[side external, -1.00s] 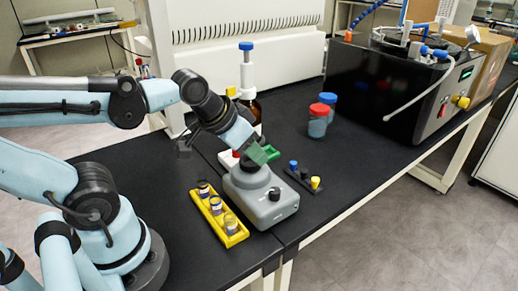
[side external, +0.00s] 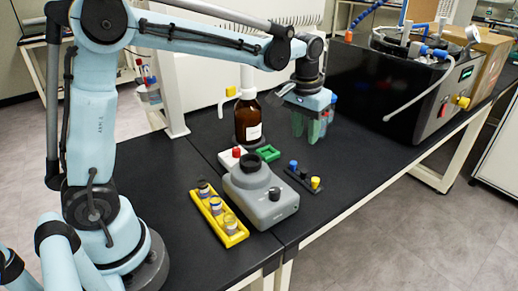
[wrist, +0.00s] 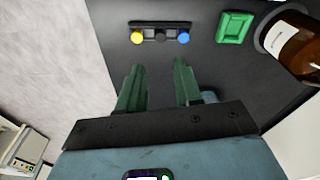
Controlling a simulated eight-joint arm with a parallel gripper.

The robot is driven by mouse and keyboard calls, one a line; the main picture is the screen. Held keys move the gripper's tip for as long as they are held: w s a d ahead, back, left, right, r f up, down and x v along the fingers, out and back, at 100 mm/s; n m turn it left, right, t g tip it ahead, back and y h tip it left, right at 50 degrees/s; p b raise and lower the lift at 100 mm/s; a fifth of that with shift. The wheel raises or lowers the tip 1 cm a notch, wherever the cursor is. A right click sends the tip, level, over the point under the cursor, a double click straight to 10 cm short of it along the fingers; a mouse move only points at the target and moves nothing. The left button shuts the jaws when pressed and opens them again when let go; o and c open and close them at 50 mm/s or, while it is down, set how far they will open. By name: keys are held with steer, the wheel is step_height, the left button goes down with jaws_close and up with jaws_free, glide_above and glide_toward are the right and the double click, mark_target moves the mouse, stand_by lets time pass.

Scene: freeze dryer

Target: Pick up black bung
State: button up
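The black bung (wrist: 160,35) sits in a small black rack (wrist: 152,23), between a yellow bung (wrist: 137,38) and a blue bung (wrist: 183,37). In the side view the black bung (side external: 304,173) is dark against the rack and hard to make out. My gripper (side external: 308,138) points down above the bench, behind and above the rack. Its two green fingers are spread and empty. In the wrist view my gripper (wrist: 160,66) has the black bung beyond its fingertips, roughly in line with the gap.
A grey mixer (side external: 262,198) and a yellow vial rack (side external: 235,235) stand in front left. A brown bottle (side external: 247,122) and a green tray (side external: 268,153) are left of my gripper. A black machine (side external: 400,90) stands at right. The bench between rack and machine is clear.

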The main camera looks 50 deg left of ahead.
mark_target(304, 171)
steer(key=f, duration=0.4)
steer(key=w+f, duration=0.1)
steer(key=f, duration=0.7)
steer(key=shift+w+a, duration=0.2)
steer(key=shift+w, duration=0.05)
steer(key=c, duration=0.6)
